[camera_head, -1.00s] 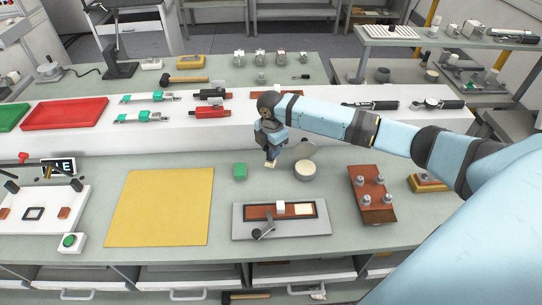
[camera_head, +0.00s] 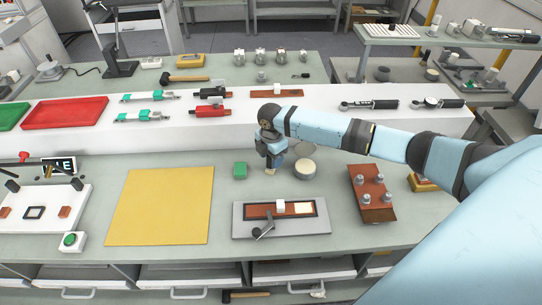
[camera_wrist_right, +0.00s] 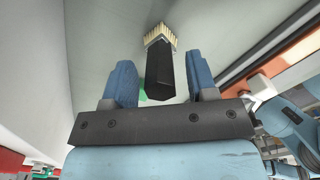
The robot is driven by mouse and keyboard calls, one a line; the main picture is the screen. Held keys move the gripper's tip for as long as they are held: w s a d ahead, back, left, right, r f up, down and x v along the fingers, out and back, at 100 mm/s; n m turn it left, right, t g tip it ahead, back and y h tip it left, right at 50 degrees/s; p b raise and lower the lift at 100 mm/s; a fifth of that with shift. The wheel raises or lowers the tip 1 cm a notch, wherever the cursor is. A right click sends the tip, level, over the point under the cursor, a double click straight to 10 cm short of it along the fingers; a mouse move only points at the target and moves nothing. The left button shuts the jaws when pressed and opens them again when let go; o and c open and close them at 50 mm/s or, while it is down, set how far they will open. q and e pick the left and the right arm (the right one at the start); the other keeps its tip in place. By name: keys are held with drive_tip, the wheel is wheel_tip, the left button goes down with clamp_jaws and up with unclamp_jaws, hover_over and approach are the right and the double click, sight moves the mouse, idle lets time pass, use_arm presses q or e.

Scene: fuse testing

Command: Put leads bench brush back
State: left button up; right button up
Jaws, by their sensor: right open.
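The bench brush has a black handle (camera_wrist_right: 163,75) and pale tan bristles (camera_wrist_right: 160,35). It shows in the right wrist view between my right gripper's blue fingers (camera_wrist_right: 160,85), with gaps on both sides. The right gripper is open around the handle and does not appear to touch it. In the head view my right gripper (camera_head: 273,160) is low over the bench, between a green block and a round pale-topped pot. The brush's pale lower end (camera_head: 270,171) shows just under it, at the bench top; the handle is mostly hidden there. My left gripper is not in view.
The green block (camera_head: 240,170) is close left of the gripper and the round pot (camera_head: 305,169) close right. A grey fixture (camera_head: 240,222) lies in front, with a yellow mat (camera_head: 160,208) to the left. A raised white shelf (camera_head: 235,133) runs behind. A brown board with posts (camera_head: 371,207) stands right.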

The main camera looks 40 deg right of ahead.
drive_tip(key=shift+r, duration=0.15)
wheel_tip(320, 180, up, 12)
drive_tip(key=b, duration=0.1)
idle(0.7)
